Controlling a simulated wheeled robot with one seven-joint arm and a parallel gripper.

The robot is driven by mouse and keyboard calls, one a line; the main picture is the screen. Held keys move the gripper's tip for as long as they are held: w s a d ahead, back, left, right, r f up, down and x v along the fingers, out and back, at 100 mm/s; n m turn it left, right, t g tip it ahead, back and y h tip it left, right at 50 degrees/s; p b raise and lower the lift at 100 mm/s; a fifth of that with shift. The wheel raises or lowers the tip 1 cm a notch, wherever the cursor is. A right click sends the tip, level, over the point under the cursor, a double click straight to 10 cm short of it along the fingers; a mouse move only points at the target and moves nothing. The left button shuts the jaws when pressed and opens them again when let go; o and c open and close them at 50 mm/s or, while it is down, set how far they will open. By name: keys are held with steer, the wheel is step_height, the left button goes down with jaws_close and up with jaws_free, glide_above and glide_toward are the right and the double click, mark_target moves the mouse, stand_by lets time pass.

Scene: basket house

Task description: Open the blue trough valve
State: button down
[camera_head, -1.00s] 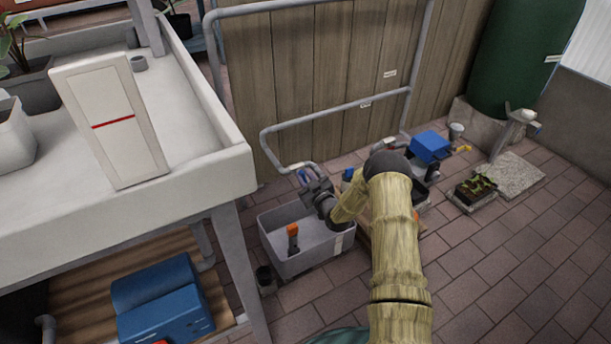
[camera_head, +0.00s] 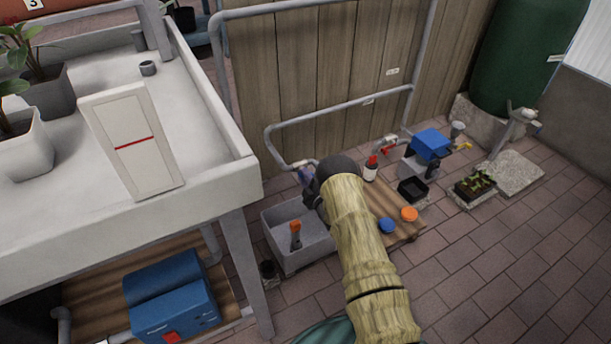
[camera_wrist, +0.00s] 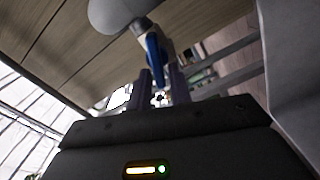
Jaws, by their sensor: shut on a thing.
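The blue valve (camera_head: 305,174) is at the lower end of the grey pipe, above the far side of the grey trough (camera_head: 292,262). In the wrist view its blue lever (camera_wrist: 155,50) hangs down from the pipe, its lower end between my fingers. My gripper (camera_wrist: 163,84) is shut on this lever. In the head view my own arm hides most of the gripper and part of the valve. The trough holds an orange-topped tool (camera_head: 295,236).
A white-grey bench (camera_head: 225,180) stands close on the left, with a blue box (camera_head: 170,300) beneath. Right of my arm, a wooden board bears a blue lid (camera_head: 387,226) and an orange lid (camera_head: 409,214). A red-handled tap (camera_head: 388,148) is behind.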

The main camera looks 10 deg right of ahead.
steer(key=shift+d+f+n+p, duration=0.15)
steer(key=shift+f+n+p, duration=0.05)
steer(key=shift+n, duration=0.8)
steer(key=shift+d+f+n+p, duration=0.1)
steer(key=shift+f+n+p, duration=0.1)
steer(key=shift+n, duration=0.8)
steer(key=c, duration=1.5)
jaws_free()
steer(key=shift+a, duration=0.1)
steer(key=p+v, duration=0.7)
steer(key=v, duration=1)
steer(key=shift+s+r, duration=0.1)
steer(key=shift+s, duration=0.1)
